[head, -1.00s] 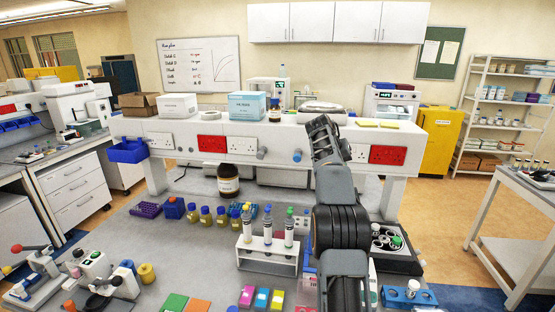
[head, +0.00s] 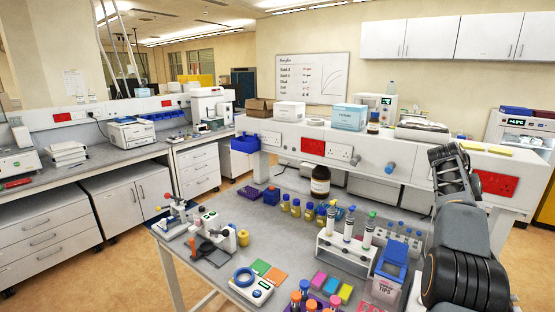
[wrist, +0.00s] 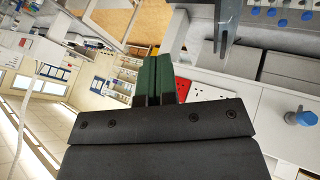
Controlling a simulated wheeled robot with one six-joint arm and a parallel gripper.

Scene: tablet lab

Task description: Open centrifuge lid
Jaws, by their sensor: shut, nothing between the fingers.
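No centrifuge can be made out with certainty in either view. A grey-topped white device (head: 423,131) sits on the raised shelf of the bench, but I cannot tell what it is. My gripper shows in the wrist view (wrist: 159,80), with its dark green fingers together and nothing between them. It is apart from the bench things. In the head view my raised arm fills the right side and hides part of the bench behind it.
The grey bench holds a white rack (head: 345,250) of tubes, a brown bottle (head: 320,182), a blue-lidded tips box (head: 389,270) and a small device with a blue ring (head: 248,284). A side counter (head: 85,160) runs along the left. Open floor (head: 130,262) lies between them.

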